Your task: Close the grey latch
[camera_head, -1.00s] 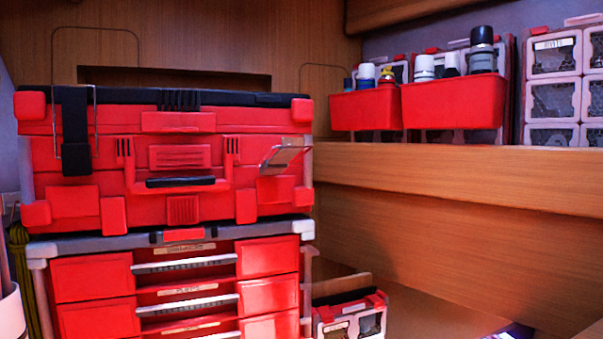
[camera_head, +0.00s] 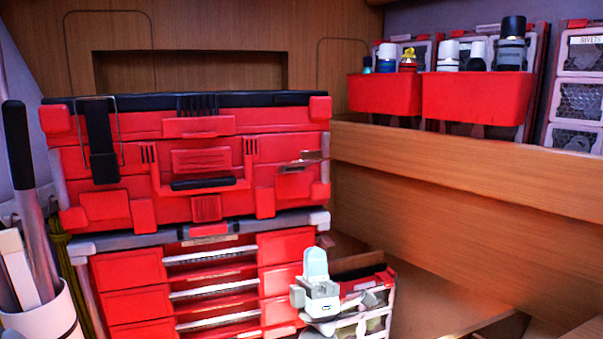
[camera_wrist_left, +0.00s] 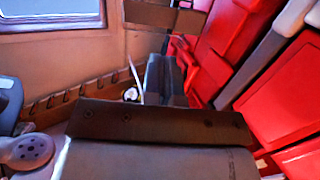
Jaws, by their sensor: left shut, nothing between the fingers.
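The grey latch (camera_head: 303,160) is a small metallic flap on the right front of the upper red case (camera_head: 205,167). It juts outward from the case front, seen nearly edge-on. My left gripper (camera_head: 315,262) points up in front of the lower drawers' right side, below the latch and apart from it in the picture. It is shut and empty. In the left wrist view, red case parts (camera_wrist_left: 225,40) fill the right side; I cannot make out the latch there for certain. My right gripper is not in view.
A black latch with a wire loop (camera_head: 102,145) is at the case's left. Red drawers (camera_head: 130,287) stand below. A small organizer box (camera_head: 375,290) sits behind my gripper. A wooden shelf (camera_head: 450,170) with red bins (camera_head: 475,100) runs along the right. A white holder (camera_head: 45,315) stands lower left.

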